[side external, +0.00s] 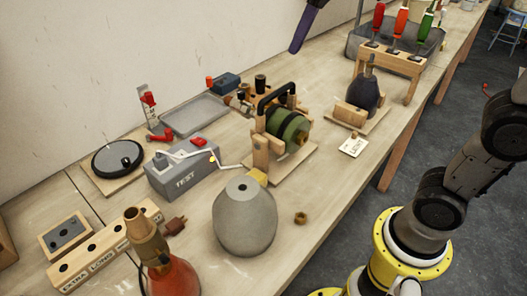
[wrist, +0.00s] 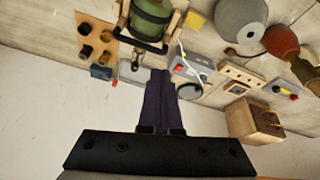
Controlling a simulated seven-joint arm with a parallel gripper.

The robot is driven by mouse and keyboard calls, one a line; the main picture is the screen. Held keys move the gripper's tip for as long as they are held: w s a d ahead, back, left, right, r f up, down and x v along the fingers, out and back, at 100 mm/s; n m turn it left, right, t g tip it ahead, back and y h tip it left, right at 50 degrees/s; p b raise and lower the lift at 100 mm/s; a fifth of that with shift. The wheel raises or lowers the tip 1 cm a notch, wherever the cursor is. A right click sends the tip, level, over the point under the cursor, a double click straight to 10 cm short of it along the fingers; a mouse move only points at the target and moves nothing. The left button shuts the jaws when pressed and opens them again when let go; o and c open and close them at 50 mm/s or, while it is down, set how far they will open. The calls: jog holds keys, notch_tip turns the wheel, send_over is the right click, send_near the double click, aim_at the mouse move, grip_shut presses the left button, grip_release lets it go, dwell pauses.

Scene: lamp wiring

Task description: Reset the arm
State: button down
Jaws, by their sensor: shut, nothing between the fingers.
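My gripper (wrist: 160,74) shows in the wrist view as two dark purple fingers lying together, with nothing between them. In the side external view its fingers (side external: 297,46) hang at the top edge, high in front of the wall and above the back of the bench. They appear clear of everything on the bench. The wrist and most of the arm above the fingers are out of that view. Part of my arm shows at the right, beside the bench.
The bench holds a green cylinder in a wooden cradle (side external: 289,128), a grey lamp base (side external: 245,218), a red-orange lamp base (side external: 172,277), a grey TEST box (side external: 183,178) and a dark bottle-shaped base (side external: 367,92). Screwdrivers stand in a wooden rack (side external: 402,60). The wall rises behind.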

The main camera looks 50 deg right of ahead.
jog(key=s+d+f+m+t, duration=0.1)
jog(key=s+d+f+m, duration=0.1)
jog(key=s+f, duration=1.2)
jog(key=shift+s+d+m, duration=0.4)
jog(key=shift+s+m, duration=0.2)
jog(key=shift+s, duration=0.45)
